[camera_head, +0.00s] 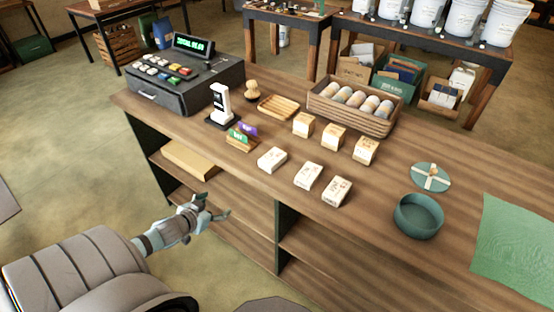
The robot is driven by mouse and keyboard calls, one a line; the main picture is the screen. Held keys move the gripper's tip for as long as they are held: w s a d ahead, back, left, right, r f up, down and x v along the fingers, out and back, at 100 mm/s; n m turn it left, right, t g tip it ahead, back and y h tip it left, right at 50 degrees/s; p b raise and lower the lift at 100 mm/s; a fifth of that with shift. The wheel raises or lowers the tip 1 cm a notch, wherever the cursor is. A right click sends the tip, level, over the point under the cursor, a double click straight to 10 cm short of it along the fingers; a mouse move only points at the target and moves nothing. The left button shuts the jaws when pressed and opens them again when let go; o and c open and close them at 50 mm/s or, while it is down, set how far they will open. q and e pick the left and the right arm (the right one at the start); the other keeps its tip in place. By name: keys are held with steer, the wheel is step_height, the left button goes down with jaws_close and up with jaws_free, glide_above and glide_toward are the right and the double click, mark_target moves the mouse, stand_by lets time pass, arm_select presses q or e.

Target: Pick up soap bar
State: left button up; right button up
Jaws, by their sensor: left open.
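Several small boxed soap bars stand in two rows on the wooden counter (230,170). The front row has three white boxes: a left one (271,159), a middle one (308,175) and a right one (337,190). The back row has three tan-and-white boxes: a left one (303,125), a middle one (333,136) and a right one (366,150). My left gripper (217,206) is open and empty, in front of the counter by its open shelves, apart from the boxes. My right gripper is not in view.
A cash register (187,75), card reader (221,104), card holder (241,142), slatted soap dish (279,107) and basket of rolls (352,107) stand behind and left. A green round box (418,216), its lid (431,177) and a green cloth (515,250) lie right.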

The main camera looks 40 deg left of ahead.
arm_select(q)
steer(key=w+d+r+m+t+h, duration=0.1)
steer(key=w+d+r, duration=0.15)
steer(key=r, duration=0.25)
steer(key=w+d+r+t+h+b, duration=0.1)
steer(key=w+d+r, duration=0.15)
steer(key=r, duration=0.25)
steer(key=w+d+r+m+t+h, duration=0.1)
steer(key=w+d+r, duration=0.1)
steer(key=w+r, duration=0.15)
steer(key=b, duration=1.2)
glide_toward(271, 158)
steer(key=w, duration=0.1)
steer(key=w+f, duration=0.1)
steer(key=w, duration=0.1)
steer(key=shift+w+f+n, duration=0.2)
steer(key=shift+n, duration=0.1)
steer(key=shift+w+d+f, duration=0.1)
steer(key=shift+w, duration=0.6)
steer(key=b+x, duration=0.1)
steer(key=x, duration=0.3)
steer(key=shift+f+b, duration=0.2)
steer(key=shift+b, duration=0.2)
steer(key=shift+w+f, duration=0.1)
steer(key=shift+w, duration=0.15)
steer(key=shift+s, duration=0.1)
steer(key=c, duration=1.3)
